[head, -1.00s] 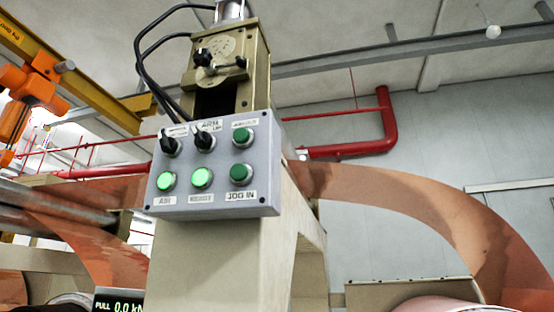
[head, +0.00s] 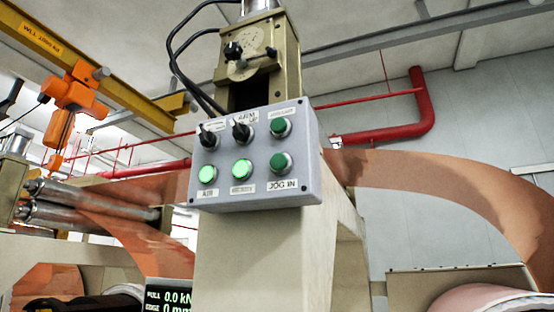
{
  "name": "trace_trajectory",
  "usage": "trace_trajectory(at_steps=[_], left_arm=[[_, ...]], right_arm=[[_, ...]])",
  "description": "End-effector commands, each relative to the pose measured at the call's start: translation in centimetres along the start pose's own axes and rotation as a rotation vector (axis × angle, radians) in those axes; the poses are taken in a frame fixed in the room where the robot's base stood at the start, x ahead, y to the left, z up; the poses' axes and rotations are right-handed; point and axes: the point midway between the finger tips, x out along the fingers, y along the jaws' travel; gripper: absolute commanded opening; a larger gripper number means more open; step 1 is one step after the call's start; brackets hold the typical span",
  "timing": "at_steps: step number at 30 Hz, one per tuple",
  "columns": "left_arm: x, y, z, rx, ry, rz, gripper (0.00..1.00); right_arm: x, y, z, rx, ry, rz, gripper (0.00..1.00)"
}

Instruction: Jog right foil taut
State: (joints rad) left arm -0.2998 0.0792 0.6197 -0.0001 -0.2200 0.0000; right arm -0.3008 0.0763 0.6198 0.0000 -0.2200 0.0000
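The copper foil on the right (head: 445,185) leaves the machine behind the control box and hangs in a loose, slack arc down to a roll (head: 482,301) at the lower right. The grey control box (head: 258,200) carries two black selector knobs, two lit green buttons and two darker green buttons. The lower right dark button (head: 281,163) sits above the label JOG IN. A display (head: 170,296) at the bottom reads PULL 0.0 kN, with an EDGE line cut off below. Neither of my grippers shows.
Copper foil on the left (head: 135,235) runs down from metal rollers (head: 95,205). An orange hoist (head: 75,95) hangs from a yellow beam (head: 90,70) at upper left. A red pipe (head: 395,130) runs along the back wall. The machine frame (head: 235,255) stands in front.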

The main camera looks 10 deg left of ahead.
Motion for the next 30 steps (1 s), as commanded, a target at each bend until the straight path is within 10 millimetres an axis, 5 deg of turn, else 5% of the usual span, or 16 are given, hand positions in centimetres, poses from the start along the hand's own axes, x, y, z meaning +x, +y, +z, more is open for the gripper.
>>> trace_trajectory(at_steps=[6,30], left_arm=[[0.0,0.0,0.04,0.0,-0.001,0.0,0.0],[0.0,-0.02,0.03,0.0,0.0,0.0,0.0]], right_arm=[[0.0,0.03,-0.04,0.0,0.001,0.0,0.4],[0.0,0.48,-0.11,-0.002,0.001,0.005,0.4]])
